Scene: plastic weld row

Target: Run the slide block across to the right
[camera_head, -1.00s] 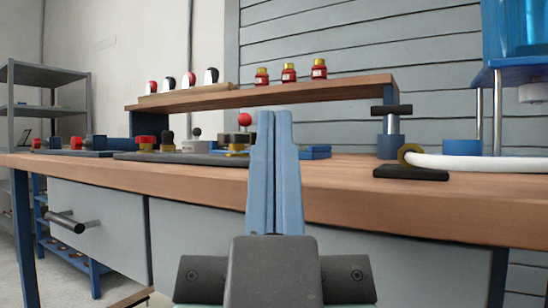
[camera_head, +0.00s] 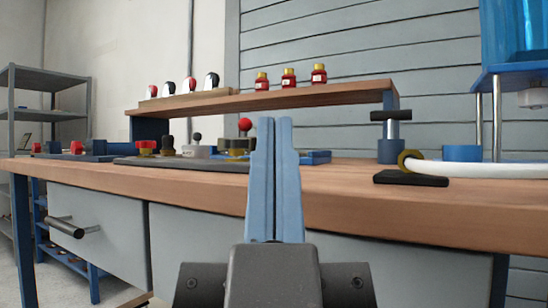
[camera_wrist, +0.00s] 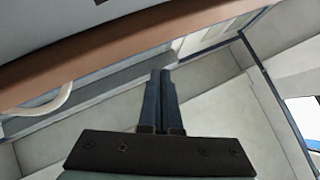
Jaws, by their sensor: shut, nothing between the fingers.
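My gripper (camera_head: 274,120) is shut and empty. Its two blue fingers point up in front of the workbench (camera_head: 380,212) in the head view. In the wrist view the shut fingers (camera_wrist: 161,73) hang over the floor side of the bench front, touching nothing. I cannot tell for sure which part is the slide block. A dark plate (camera_head: 135,163) left of the fingers bears several knobs and fittings, among them a red ball knob (camera_head: 245,125) on a yellow and black base. A low blue piece (camera_head: 316,157) lies just right of the fingers and is partly hidden behind them.
At the right stand a black-handled clamp (camera_head: 391,130), a black pad (camera_head: 410,178) and a white tube (camera_head: 480,162). A drawer handle (camera_head: 70,228) sticks out at the left.

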